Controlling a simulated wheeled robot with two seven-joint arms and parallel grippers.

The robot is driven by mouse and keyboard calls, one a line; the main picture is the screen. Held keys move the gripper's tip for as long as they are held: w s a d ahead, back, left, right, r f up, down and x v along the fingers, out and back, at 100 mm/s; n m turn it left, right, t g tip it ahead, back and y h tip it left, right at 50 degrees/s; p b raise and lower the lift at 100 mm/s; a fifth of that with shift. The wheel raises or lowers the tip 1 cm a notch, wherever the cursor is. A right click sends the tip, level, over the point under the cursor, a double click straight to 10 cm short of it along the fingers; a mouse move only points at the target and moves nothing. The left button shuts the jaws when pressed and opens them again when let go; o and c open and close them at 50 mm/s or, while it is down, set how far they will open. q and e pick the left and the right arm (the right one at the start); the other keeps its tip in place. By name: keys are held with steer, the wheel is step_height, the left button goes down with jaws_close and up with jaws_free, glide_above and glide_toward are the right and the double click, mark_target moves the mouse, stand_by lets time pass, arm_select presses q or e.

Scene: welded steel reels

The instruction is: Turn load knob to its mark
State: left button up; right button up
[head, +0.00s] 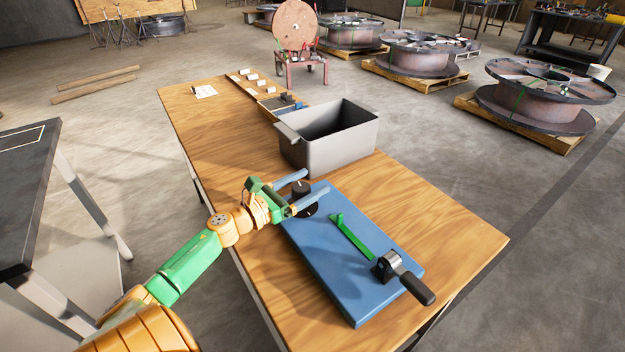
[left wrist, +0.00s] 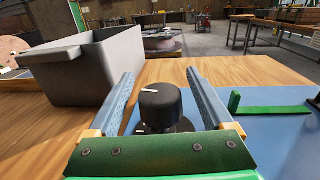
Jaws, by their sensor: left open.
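The black load knob (head: 304,200) stands near the far left corner of the blue panel (head: 330,268). In the left wrist view the knob (left wrist: 160,104) has a white line on its top pointing left, and a white mark shows low at its base. My left gripper (head: 309,182) is open, with one blue-grey finger on each side of the knob. In the left wrist view both fingers stand apart from the knob, with gaps on both sides. The fingers partly hide the knob in the head view. My right gripper is not in view.
A green bar (head: 351,237) and a clamp lever with a black handle (head: 405,276) are on the panel. A grey metal bin (head: 345,150) stands just beyond it on the wooden table (head: 440,222). Small blocks and cards lie at the far end. Reels stand behind.

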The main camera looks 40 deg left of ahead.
arm_select(q)
steer(key=shift+w+d, duration=0.1)
steer(key=shift+w, duration=0.65)
steer(key=shift+s, duration=0.1)
steer(key=shift+c, duration=0.2)
